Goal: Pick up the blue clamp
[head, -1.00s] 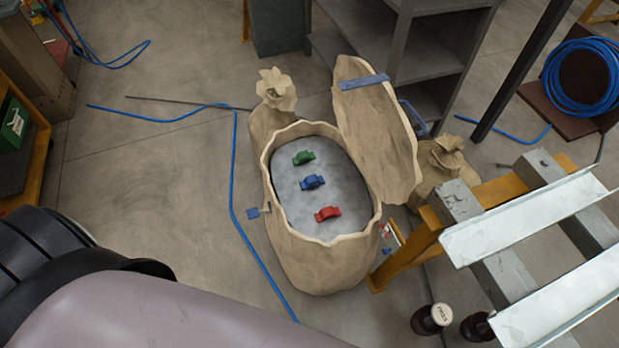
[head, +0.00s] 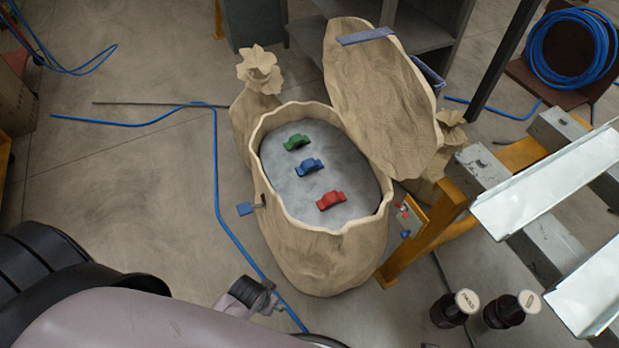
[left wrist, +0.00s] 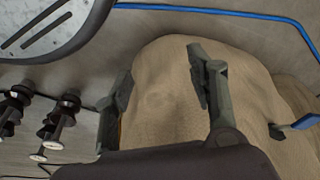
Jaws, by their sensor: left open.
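The blue clamp (head: 310,167) lies on the grey surface (head: 350,165) inside the open beige sack-like container (head: 315,262). A green clamp (head: 296,142) is behind it and a red clamp (head: 331,200) is in front of it. My left arm comes in at the lower left of the head view, with a small part of its end showing below the container. In the left wrist view my left gripper (left wrist: 160,92) is open and empty, its fingers in front of the container's beige outer wall (left wrist: 160,60). The clamps are not visible in that view. My right gripper is not in view.
The container's beige lid (head: 380,100) stands open at the back right. A blue tag (head: 245,208) sticks out on the left side. A metal-topped frame (head: 545,180) and dark spools (head: 455,308) are at right. A blue hose (head: 218,170) lies on the floor.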

